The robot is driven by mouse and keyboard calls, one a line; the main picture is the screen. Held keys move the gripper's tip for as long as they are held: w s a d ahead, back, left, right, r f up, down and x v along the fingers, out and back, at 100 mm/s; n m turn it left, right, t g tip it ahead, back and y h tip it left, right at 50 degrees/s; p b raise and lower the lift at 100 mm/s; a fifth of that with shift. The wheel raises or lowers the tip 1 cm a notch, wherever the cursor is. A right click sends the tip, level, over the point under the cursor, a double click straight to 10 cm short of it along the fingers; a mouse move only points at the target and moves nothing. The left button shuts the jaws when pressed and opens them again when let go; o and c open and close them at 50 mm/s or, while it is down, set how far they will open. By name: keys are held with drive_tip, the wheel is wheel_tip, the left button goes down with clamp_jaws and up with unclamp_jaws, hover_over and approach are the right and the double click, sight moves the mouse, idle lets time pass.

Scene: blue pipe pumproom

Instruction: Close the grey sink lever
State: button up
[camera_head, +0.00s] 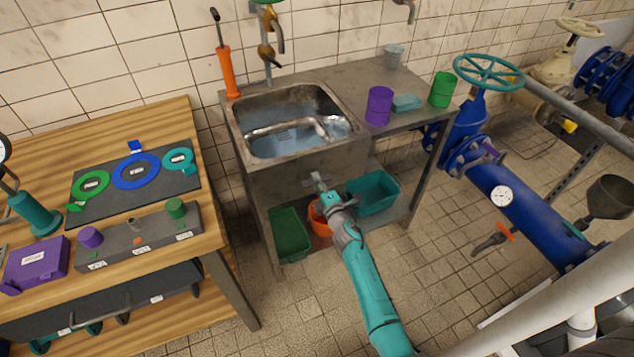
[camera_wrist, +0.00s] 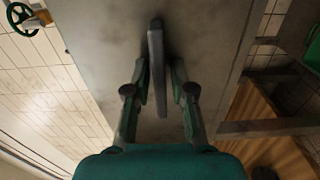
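The grey sink lever (camera_wrist: 156,65) is a flat bar on the grey metal front of the sink in the wrist view. It runs lengthwise between the two fingers of my gripper (camera_wrist: 160,75). The fingers are apart, one on each side of the lever, with a small gap showing on both sides. In the head view my gripper (camera_head: 321,183) is at the sink's front panel, below the basin, and largely covers the lever. The steel sink (camera_head: 292,122) stands against the tiled wall and its basin looks filled with water.
Green (camera_head: 290,236), orange (camera_head: 319,222) and teal (camera_head: 374,194) bins sit under the sink, close to my arm. A wooden workbench (camera_head: 225,270) stands left. A blue pipe (camera_head: 530,210) with a teal handwheel (camera_head: 488,72) stands right. Floor between is clear.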

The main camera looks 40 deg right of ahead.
drive_tip(key=shift+o, duration=0.7)
drive_tip(key=v, duration=1.2)
drive_tip(key=s+a+r+m+y, duration=0.15)
drive_tip(key=s+a+m, duration=0.55)
drive_tip(key=s+a, duration=1.15)
drive_tip(key=s+a+r+m+g+y, duration=0.1)
drive_tip(key=s+a+r+m, duration=0.1)
drive_tip(key=s+r, duration=0.4)
drive_tip(key=s+a+r+m+g+y, duration=0.1)
drive_tip(key=s+r+m, duration=0.4)
drive_tip(key=s, duration=0.9)
wheel_tip(320, 180, up, 2)
drive_tip(key=shift+s+a+r+m+g+y, duration=0.1)
drive_tip(key=shift+s+a+m+g+y, duration=0.2)
drive_tip(key=shift+a+y, duration=0.55)
